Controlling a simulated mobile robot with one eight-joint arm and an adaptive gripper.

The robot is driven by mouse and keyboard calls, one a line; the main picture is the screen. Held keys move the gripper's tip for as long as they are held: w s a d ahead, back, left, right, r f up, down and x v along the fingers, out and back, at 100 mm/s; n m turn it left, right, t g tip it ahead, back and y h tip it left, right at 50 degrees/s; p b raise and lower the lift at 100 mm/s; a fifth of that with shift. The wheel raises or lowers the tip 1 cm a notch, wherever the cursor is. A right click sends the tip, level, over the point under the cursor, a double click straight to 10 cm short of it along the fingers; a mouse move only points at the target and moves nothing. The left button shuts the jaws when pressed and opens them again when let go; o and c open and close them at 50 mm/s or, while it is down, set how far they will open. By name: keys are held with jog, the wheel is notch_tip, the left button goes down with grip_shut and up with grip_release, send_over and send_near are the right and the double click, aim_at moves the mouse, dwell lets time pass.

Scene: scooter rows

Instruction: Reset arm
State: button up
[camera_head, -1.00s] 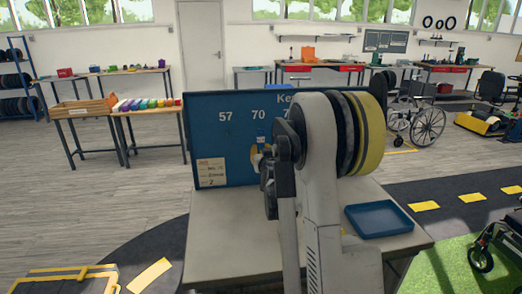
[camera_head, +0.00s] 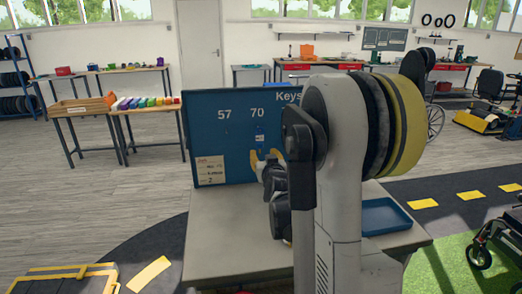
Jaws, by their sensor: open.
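My arm stands large in the middle right of the head view, with grey links and black and yellow rings at its joint. My gripper (camera_head: 264,158) shows partly at the left of the arm, in front of the blue key board (camera_head: 225,150). Its yellow-tipped fingers are apart, with nothing seen between them. The board stands upright on a light table (camera_head: 225,245) and bears the numbers 57 and 70. A small blue tag (camera_head: 259,138) hangs under 70, just above the fingers. The right part of the board is hidden by my arm.
A blue tray (camera_head: 384,215) lies on the table to the right, partly behind my arm. A wheelchair (camera_head: 496,240) stands on green floor at the right edge. A yellow-edged case (camera_head: 62,279) is at the lower left. Workbenches line the back wall.

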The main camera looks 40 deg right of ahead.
jog(key=s+a+n+g+y, duration=0.1)
jog(key=s+a+n+y, duration=0.2)
jog(key=a, duration=0.9)
jog(key=s+a+n+g+y, duration=0.1)
jog(key=s+a+g+y, duration=0.3)
jog(key=a, duration=0.8)
jog(key=s+a+f+n+g, duration=0.1)
jog(key=s+a+f, duration=0.1)
jog(key=s+a, duration=0.4)
jog(key=s+a+f+n+g+y, duration=0.1)
jog(key=s+a+f, duration=0.1)
jog(key=s+a, duration=0.5)
jog(key=s, duration=0.4)
jog(key=shift+s+f+y, duration=0.15)
jog(key=shift+s+y, duration=0.15)
jog(key=shift+s, duration=0.1)
jog(key=shift+o, duration=0.5)
jog(key=shift+a, duration=0.1)
